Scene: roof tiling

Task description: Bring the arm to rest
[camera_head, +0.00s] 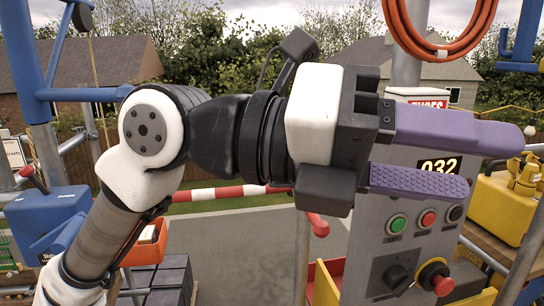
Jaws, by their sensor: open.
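My gripper (440,156) is raised in the middle right of the view, with its two purple fingers pointing right. The fingers are apart, and I see nothing held between them. My arm, with white and dark links, comes up from the lower left and bends to the right at its wrist. The gripper appears in front of a grey control box (410,238) and covers part of it. I cannot tell how far apart they are.
The control box has several buttons and a red knob (435,278). An orange hose (446,48) hangs at the top right. A yellow case (503,208) stands right, blue equipment (45,220) left. Dark stacked tiles (172,280) lie lower left. Grey paving (255,250) looks clear.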

